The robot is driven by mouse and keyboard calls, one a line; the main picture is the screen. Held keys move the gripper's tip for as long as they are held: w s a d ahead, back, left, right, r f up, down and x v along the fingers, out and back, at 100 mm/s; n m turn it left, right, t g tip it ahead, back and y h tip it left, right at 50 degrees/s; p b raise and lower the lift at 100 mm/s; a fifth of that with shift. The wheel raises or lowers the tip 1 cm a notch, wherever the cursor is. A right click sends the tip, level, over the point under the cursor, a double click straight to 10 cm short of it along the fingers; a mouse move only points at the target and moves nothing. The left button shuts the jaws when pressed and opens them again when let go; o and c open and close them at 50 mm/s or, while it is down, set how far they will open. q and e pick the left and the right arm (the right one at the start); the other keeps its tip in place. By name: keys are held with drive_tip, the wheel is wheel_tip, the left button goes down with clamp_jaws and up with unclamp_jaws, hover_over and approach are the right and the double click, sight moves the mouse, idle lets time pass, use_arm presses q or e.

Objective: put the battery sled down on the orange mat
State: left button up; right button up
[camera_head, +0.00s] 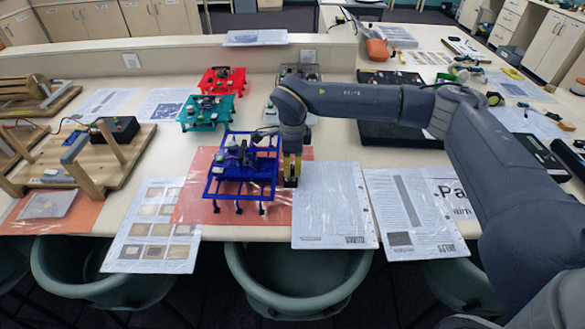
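A blue open-frame sled (238,172) with dark parts on top, which looks like the battery sled, is over the orange mat (190,205). It looks level, its thin legs pointing down at the mat; I cannot tell whether all of them touch. My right gripper (291,181) points straight down at the sled's right edge, near the mat's right side. The fingertips are small and dark here, so I cannot tell whether they grip the sled's frame or are only beside it. My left gripper is not in view.
A teal sled (206,112) and a red sled (221,80) stand behind the blue one. Printed sheets lie left (155,230) and right (333,205) of the mat. Wooden stands (90,160) fill the left. A black flat case (400,135) lies behind my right arm.

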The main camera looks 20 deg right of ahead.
drive_tip(key=o, duration=0.4)
wheel_tip(320, 180, up, 12)
idle(0.7)
idle(1.0)
